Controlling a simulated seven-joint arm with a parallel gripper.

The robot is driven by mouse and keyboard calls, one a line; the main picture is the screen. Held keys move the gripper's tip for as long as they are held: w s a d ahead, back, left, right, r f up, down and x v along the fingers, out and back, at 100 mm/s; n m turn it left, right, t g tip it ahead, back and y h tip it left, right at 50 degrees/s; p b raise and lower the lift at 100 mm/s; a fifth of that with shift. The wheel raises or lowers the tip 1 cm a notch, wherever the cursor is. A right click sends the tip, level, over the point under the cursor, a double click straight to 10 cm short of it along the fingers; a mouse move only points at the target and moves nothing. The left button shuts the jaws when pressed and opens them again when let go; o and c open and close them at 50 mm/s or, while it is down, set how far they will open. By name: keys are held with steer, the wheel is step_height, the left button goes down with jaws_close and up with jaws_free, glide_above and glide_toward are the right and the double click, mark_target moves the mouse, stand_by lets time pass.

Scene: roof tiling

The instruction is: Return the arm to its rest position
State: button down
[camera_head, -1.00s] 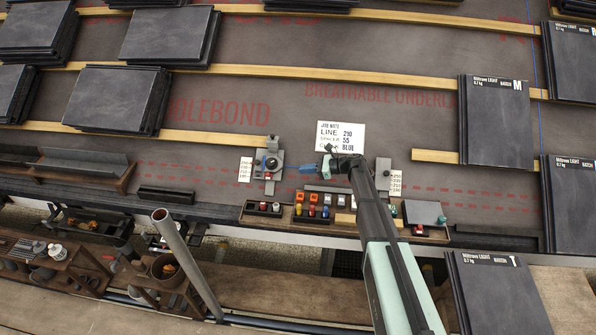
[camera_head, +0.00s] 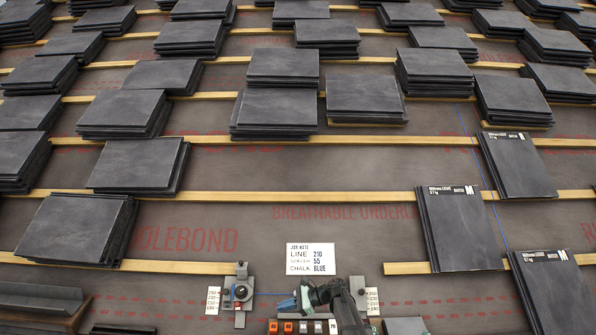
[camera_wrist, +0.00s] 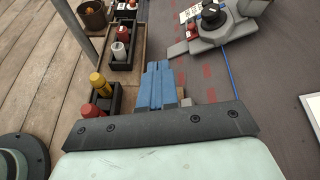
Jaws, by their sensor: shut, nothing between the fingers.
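My gripper (camera_head: 286,302) is low in the head view, just below the white job note, with its arm running down out of the picture. In the wrist view its blue fingers (camera_wrist: 155,85) lie together, shut, with nothing between them. They appear above the bench area, apart from the tools. A grey device with a black knob (camera_head: 241,292) is to the left of the gripper; it also shows at the top of the wrist view (camera_wrist: 215,20). A thin blue line (camera_wrist: 228,75) runs from it. Most of my arm is out of view.
The job note (camera_head: 311,258) reads line 210, spacer 55, chalk blue. Stacks of dark slates (camera_head: 280,110) stand along wooden battens (camera_head: 345,141) up the roof. Small racks with bottles (camera_wrist: 105,100) lie left of the fingers in the wrist view. The underlay (camera_head: 270,225) above the note is clear.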

steer(key=s+d+n+h, duration=0.2)
steer(key=s+d+n, duration=0.15)
steer(key=s, duration=0.65)
steer(key=s+d+f+n+g+h, duration=0.25)
steer(key=s+d+f, duration=0.25)
steer(key=s+f, duration=0.6)
steer(key=s+d+f+n+g+h, duration=0.25)
steer(key=s+d+f+h, duration=0.4)
steer(key=s, duration=0.85)
steer(key=s+d+f+n+g+h, duration=0.1)
steer(key=s+d+f+n, duration=0.1)
steer(key=s, duration=0.7)
steer(key=s+d+f+n+h, duration=0.1)
steer(key=s+d+f+n, duration=0.2)
steer(key=s, duration=0.7)
steer(key=shift+s+d+f+n+g, duration=0.2)
steer(key=shift+d+n+g, duration=0.2)
steer(key=shift+d+n, duration=0.7)
